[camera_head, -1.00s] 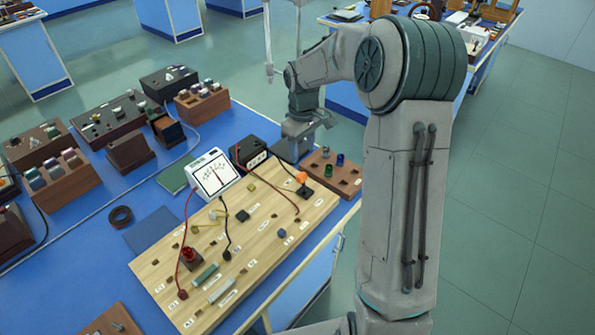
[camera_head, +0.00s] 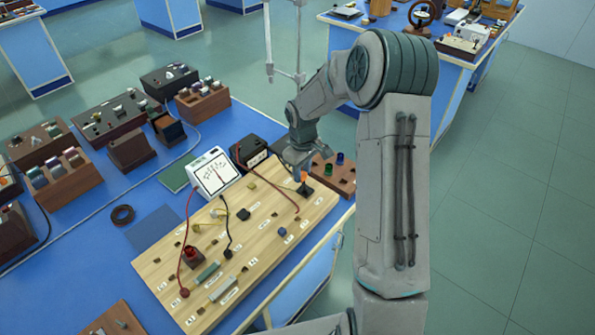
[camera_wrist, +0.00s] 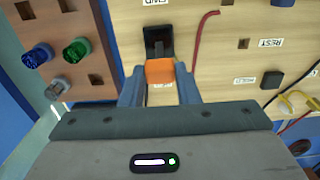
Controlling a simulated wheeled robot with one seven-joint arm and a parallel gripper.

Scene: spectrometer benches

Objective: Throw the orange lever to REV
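The orange lever (camera_wrist: 160,71) stands on a black switch base (camera_wrist: 158,40) at the far right corner of the wooden board. In the wrist view the lever's orange end lies between the two fingers of my gripper (camera_wrist: 160,84), which are spread on either side of it. I cannot tell whether the fingers touch it. In the head view my gripper (camera_head: 300,172) is right over the lever (camera_head: 304,177) and hides part of it. A label beyond the base reads like FWD upside down; a label nearer my gripper is mostly hidden by the lever.
The wooden board (camera_head: 215,247) carries a red wire, a black wire and small blocks. A white meter (camera_head: 213,172) and a dark box (camera_head: 250,151) stand at its back edge. A brown rack (camera_wrist: 60,45) with blue and green knobs is close beside my gripper.

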